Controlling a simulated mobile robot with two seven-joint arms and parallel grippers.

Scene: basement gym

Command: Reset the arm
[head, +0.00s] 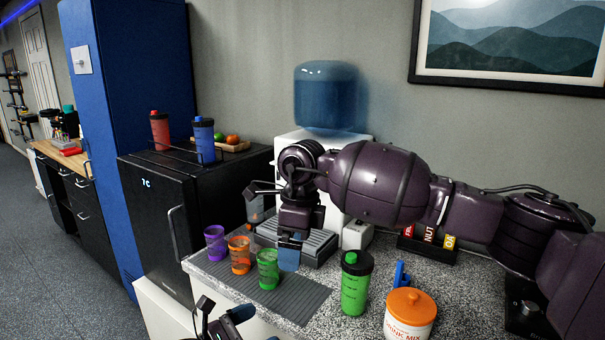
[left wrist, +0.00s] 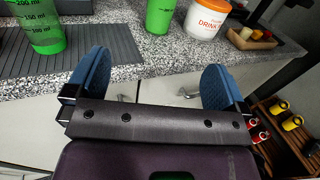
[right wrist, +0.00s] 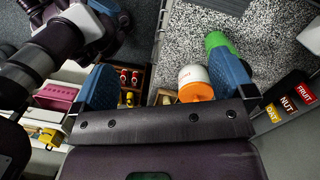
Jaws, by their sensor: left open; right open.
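My right arm reaches in from the right of the head view, across the counter. Its right gripper (head: 288,252) hangs above the counter behind the green cup (head: 268,269). In the right wrist view the right gripper (right wrist: 165,88) has its blue fingers wide apart with nothing between them held. My left gripper (head: 226,322) is low at the bottom of the head view, in front of the counter. In the left wrist view the left gripper (left wrist: 150,85) is open and empty, facing the counter's front edge.
A green shaker (head: 355,285) and a drink mix tub (head: 410,315) stand to the right. A water dispenser (head: 327,97) and a black fridge (head: 155,215) stand behind.

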